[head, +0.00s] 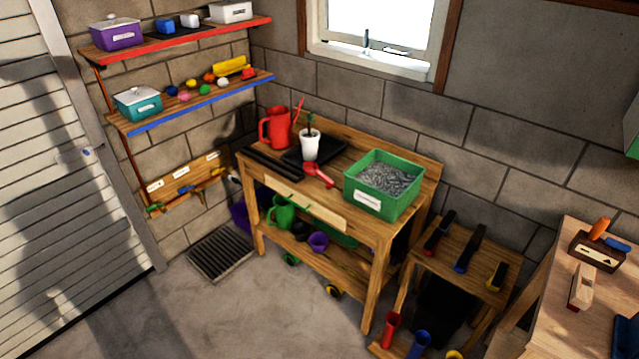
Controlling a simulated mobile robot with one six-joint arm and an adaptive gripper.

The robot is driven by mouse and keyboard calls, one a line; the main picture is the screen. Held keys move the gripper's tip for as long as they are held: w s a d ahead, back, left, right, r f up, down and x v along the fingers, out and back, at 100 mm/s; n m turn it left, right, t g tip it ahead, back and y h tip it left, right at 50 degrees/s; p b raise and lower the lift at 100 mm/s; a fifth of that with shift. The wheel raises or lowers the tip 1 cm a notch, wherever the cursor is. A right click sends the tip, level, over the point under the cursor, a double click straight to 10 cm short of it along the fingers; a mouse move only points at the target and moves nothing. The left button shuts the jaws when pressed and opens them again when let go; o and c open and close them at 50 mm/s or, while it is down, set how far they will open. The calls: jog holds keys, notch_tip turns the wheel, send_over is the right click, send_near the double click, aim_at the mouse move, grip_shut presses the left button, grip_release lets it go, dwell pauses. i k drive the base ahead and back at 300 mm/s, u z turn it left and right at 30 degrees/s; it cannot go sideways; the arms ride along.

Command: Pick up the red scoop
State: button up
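A red scoop (316,171) lies on the wooden potting bench (360,228), in front of a white pot (310,145) with a small plant and left of a green bin (358,202). A second red, scoop-like or cup-like thing (391,326) stands on the low shelf at the bottom, beside a blue one (419,344) and a partly cut-off yellow one (454,354). I cannot tell what these are exactly. My gripper is not in view.
A red watering jug (275,129) and a black tray (308,150) are also on the bench. A wooden stand (467,265) is to its right, another table (590,240) at far right. Wall shelves (200,108) hang at left. The concrete floor (235,315) before the bench looks clear.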

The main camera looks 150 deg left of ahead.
aim_at(310, 169)
jog(key=u, duration=1.3)
jog(key=i, duration=0.1)
jog(key=u, duration=3.6)
